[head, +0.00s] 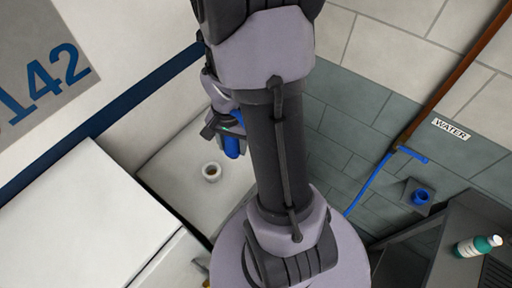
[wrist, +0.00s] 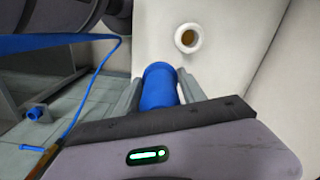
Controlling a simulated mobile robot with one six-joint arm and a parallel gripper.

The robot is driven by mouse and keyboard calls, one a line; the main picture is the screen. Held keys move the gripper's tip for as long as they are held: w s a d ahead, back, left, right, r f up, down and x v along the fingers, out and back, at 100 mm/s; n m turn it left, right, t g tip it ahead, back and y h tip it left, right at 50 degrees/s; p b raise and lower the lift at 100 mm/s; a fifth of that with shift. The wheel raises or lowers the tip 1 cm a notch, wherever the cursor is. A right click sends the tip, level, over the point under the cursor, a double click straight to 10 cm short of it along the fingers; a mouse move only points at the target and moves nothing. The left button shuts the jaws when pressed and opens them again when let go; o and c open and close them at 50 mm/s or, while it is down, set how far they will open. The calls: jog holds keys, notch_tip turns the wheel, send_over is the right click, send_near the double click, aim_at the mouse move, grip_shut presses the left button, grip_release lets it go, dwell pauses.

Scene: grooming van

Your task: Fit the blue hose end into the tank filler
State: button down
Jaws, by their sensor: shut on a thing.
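My gripper (head: 226,134) is shut on the blue hose end (head: 232,147). In the wrist view the hose end (wrist: 160,86) is a thick blue cylinder between the two grey fingers, pointing away from the camera. The tank filler (head: 211,172) is a short white ring with a brownish inside, on a pale tank top. In the wrist view the filler (wrist: 188,38) lies ahead and slightly right of the hose end, with a gap showing between them. My arm hides part of the gripper in the head view.
A blue hose (head: 368,183) runs down the tiled wall from a blue-handled tap (head: 411,154) near a WATER sign (head: 451,129). A blue holder (head: 421,196) is on the wall. A bottle (head: 478,246) stands on a dark unit at right. A white cabinet (head: 75,225) is at left.

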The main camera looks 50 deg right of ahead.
jog(key=w+a+f+n+b, duration=0.2)
jog(key=w+a+f+b, duration=0.3)
jog(key=f, duration=0.1)
jog(key=shift+w+a+f+n, duration=0.15)
jog(key=shift+w+a+n, duration=0.2)
jog(key=shift+a+n, duration=0.05)
jog(key=shift+f+b, duration=0.35)
jog(key=shift+b, duration=0.25)
dwell(0.7)
jog(key=shift+f+b, duration=0.7)
jog(key=shift+f+b, duration=0.35)
jog(key=shift+b, duration=0.1)
jog(key=shift+f+b, duration=0.65)
dwell(0.5)
jog(key=c, duration=0.6)
grip_release()
